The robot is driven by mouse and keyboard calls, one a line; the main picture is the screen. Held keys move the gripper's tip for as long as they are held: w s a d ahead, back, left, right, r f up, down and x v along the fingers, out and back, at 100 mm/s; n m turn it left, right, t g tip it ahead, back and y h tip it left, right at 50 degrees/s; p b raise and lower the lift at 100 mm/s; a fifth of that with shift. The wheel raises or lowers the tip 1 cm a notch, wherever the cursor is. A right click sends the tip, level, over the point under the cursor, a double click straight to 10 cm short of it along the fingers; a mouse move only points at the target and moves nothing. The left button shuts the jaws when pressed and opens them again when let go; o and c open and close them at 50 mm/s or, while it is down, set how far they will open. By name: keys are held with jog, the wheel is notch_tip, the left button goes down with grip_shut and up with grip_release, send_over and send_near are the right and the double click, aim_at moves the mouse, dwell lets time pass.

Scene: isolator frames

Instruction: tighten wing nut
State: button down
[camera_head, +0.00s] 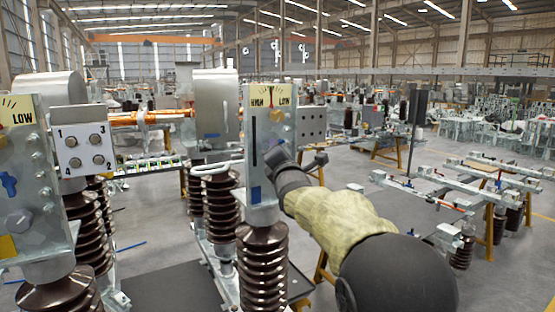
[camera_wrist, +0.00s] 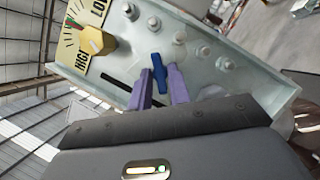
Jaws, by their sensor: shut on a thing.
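The blue wing nut (camera_wrist: 159,72) sits on the face of a grey metal plate (camera_wrist: 225,62) in the wrist view. My gripper (camera_wrist: 161,84) has its two purple fingers shut on the wing nut, one on each side. In the head view my gripper (camera_head: 270,152) reaches the right edge of the upright plate (camera_head: 256,125) marked HIGH and LOW. The wing nut is hidden there behind my gripper. How far the nut is turned cannot be told.
The plate carries a yellow knob (camera_wrist: 97,42), a dark slot (camera_wrist: 120,90) and several bolts (camera_wrist: 180,38). Brown ribbed insulators (camera_head: 262,262) stand below. A similar plate (camera_head: 22,165) with a blue wing nut (camera_head: 8,184) is at left.

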jog(key=m+g+p, duration=0.1)
jog(key=m+g, duration=0.1)
jog(key=m, duration=0.5)
jog(key=m+g+p, duration=0.2)
jog(key=m+g, duration=0.1)
jog(key=m, duration=0.4)
jog(key=r+m+g+p, duration=0.1)
jog(key=m+g+p, duration=0.1)
jog(key=m, duration=0.4)
jog(key=shift+w+d+m+g+y, duration=0.15)
jog(key=shift+d+m+g+y, duration=0.2)
jog(key=shift+g, duration=0.35)
jog(key=shift+a+y, duration=0.15)
jog(key=shift+y, duration=0.1)
jog(key=c, duration=1.3)
grip_release()
jog(key=shift+c, duration=0.2)
jog(key=shift+r, duration=0.1)
